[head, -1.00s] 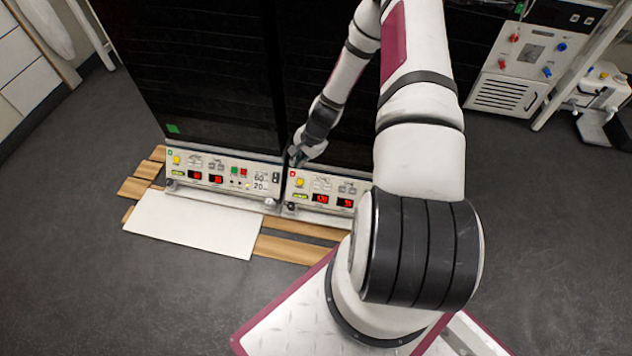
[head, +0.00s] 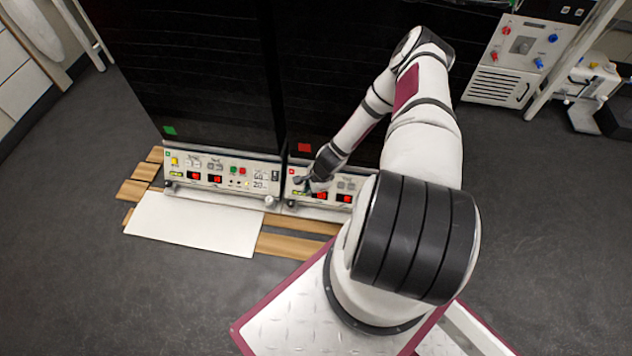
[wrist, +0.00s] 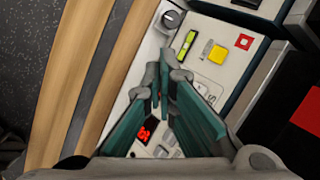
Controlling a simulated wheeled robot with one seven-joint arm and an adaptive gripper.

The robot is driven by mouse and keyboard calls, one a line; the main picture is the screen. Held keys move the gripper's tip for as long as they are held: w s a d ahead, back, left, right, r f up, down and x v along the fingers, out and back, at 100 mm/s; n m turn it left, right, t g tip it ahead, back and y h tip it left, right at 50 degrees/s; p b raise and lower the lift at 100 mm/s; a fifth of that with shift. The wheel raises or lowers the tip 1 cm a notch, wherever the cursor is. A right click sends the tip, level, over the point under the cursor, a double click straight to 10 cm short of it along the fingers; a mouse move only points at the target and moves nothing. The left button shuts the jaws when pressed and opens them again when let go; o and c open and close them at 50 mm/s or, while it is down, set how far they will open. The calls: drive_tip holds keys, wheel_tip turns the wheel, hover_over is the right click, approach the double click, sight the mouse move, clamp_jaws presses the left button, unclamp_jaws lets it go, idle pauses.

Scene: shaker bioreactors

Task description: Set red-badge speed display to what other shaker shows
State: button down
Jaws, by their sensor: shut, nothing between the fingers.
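The red-badge shaker is the right one, with a red square (head: 303,147) on its dark front. In the wrist view its panel shows a red-outlined badge (wrist: 243,41), a yellow button (wrist: 216,53), a lit green strip (wrist: 186,45) and a red display (wrist: 147,130) partly hidden by my fingers. The other shaker has a green square (head: 170,130) and a panel with two red displays (head: 205,178); their digits are too small to read. My gripper (wrist: 163,62) is shut and empty, in front of the red-badge panel, near its buttons. I cannot tell whether it touches.
Wooden slats (head: 290,245) and a white board (head: 195,222) lie on the floor before the shakers. A grey knob (wrist: 170,19) sits at the panel's edge. A white unit with red and blue knobs (head: 510,62) stands at the back right. Floor is clear at left.

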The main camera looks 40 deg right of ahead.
drive_tip(key=w+d+f+b, duration=0.1)
drive_tip(key=b, duration=0.1)
drive_tip(key=w+d+f+b, duration=0.1)
drive_tip(key=f+b, duration=0.1)
drive_tip(key=w+d+f+b, duration=0.1)
drive_tip(key=d+f+b, duration=0.1)
drive_tip(key=shift+w+d+f, duration=0.1)
drive_tip(key=shift+w, duration=0.05)
drive_tip(key=shift+w+d+f+b, duration=0.35)
drive_tip(key=shift+d+b, duration=0.1)
drive_tip(key=shift+b, duration=0.1)
idle(1.2)
drive_tip(key=shift+w+d+f+b, duration=0.2)
drive_tip(key=shift+d+f+b, duration=0.1)
drive_tip(key=shift+b, duration=0.1)
drive_tip(key=shift+w+d+f+b, duration=0.2)
drive_tip(key=shift+d+f+b, duration=0.05)
drive_tip(key=shift+b, duration=0.15)
idle(0.6)
idle(0.3)
drive_tip(key=shift+s+a+r+p, duration=0.4)
drive_tip(key=shift+a+r+p, duration=0.1)
drive_tip(key=shift+r+p, duration=0.1)
